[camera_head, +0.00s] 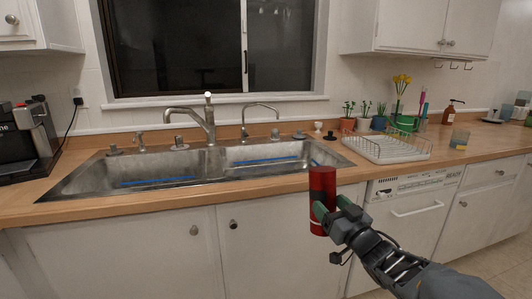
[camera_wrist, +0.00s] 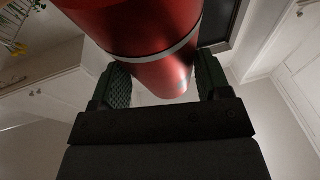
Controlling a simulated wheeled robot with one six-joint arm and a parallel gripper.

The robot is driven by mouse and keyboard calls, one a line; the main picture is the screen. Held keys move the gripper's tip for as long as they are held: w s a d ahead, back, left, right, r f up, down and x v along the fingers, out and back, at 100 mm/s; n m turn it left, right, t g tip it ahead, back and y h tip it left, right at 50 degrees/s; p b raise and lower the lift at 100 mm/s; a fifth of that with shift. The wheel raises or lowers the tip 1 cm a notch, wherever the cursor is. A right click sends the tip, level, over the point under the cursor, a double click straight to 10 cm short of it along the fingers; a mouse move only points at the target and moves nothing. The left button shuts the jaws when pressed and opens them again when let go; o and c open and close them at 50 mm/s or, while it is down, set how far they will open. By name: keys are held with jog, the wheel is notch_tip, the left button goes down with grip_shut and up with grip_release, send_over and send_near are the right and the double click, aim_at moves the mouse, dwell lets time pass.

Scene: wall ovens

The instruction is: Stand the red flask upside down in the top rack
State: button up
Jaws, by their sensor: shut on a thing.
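The red flask (camera_head: 322,186) is a red cylinder with a pale band low on its side. My gripper (camera_head: 322,214) is shut on its lower part and holds it close to upright in front of the counter edge. In the wrist view the flask (camera_wrist: 150,35) runs between the two green finger pads of my gripper (camera_wrist: 163,82), with its silver band near the pads. I cannot tell which end of the flask is its top. A white dish rack (camera_head: 388,150) with wire sides stands on the counter right of the sink.
A double steel sink (camera_head: 215,168) with taps lies left of the rack. Potted plants (camera_head: 365,118) and a green caddy (camera_head: 407,122) stand behind the rack. A yellow and grey sponge (camera_head: 459,139) is to its right. A white dishwasher front (camera_head: 408,205) is below.

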jog(key=shift+f+t+y+b, duration=0.25)
jog(key=shift+t+y+b, duration=0.45)
jog(key=shift+b, duration=1.8)
jog(key=shift+r+n+t+b, duration=0.2)
jog(key=shift+n+t+b, duration=0.15)
jog(key=shift+b, duration=0.3)
jog(key=shift+r, duration=0.1)
